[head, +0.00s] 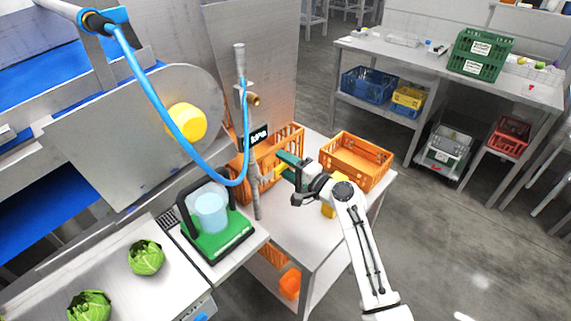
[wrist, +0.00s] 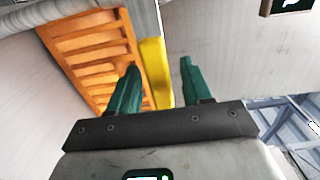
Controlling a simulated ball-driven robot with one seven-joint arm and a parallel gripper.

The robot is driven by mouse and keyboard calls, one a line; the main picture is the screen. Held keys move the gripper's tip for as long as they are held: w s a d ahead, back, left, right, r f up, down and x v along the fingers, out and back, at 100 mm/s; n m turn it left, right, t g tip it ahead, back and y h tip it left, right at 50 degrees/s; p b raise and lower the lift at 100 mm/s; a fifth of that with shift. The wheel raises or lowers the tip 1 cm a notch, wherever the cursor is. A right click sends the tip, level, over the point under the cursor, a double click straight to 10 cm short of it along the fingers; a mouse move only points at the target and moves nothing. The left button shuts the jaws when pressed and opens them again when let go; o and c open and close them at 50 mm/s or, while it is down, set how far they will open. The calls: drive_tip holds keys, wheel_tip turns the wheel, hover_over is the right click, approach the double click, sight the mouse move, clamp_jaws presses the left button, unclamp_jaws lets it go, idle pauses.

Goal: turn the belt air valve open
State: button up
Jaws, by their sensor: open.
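A yellow bar (head: 279,173), which looks like the valve's lever, shows by my fingertips in the head view, in front of an orange slatted crate (head: 290,145). The valve body is not clear. In the wrist view the yellow bar (wrist: 153,68) runs lengthwise between my green fingers, nearer the left one; I cannot tell whether it touches. My gripper (head: 285,165) is open, with a gap between its fingers in the wrist view (wrist: 159,65).
A second orange crate (head: 357,160) stands right of my gripper on the metal table. A grey pipe with a blue hose (head: 178,122) stands to the left. A green-based device (head: 218,240) and lettuces (head: 146,257) are at the lower left. Open floor lies to the right.

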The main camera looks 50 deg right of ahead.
drive_tip(key=shift+c, duration=0.3)
clamp_jaws()
idle(0.3)
